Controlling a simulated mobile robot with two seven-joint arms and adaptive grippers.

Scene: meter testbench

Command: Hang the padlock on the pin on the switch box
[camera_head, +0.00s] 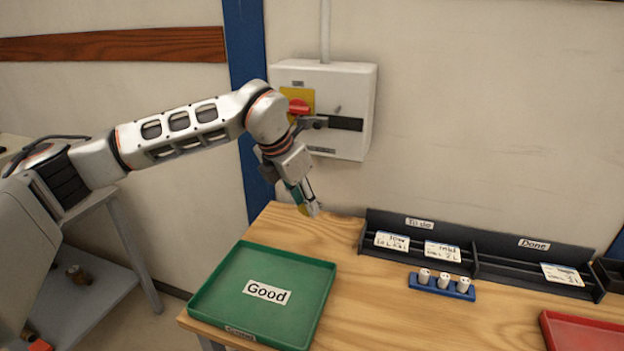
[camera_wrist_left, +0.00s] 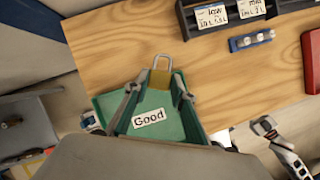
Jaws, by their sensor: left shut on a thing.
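My left gripper (camera_head: 308,206) hangs pointing down in front of the wall, below the switch box. It is shut on the padlock, whose brass body (camera_wrist_left: 160,79) and silver shackle show between the fingertips in the left wrist view. The shackle points away from the gripper. In the head view the padlock is small and hard to make out. The white switch box (camera_head: 353,88) is on the wall, with a red handle (camera_head: 299,106) on a yellow plate. A small grey pin (camera_head: 338,108) seems to stick out of its front. My right gripper seems to show (camera_wrist_left: 275,140) at lower right; its jaws are unclear.
The green "Good" tray (camera_head: 318,292) sits on the wooden table's left side. A dark card rack (camera_head: 455,258) stands along the back, with a blue holder (camera_head: 420,287) of several white pieces before it. A red tray (camera_head: 580,335) is at the right. Wall right of the box is clear.

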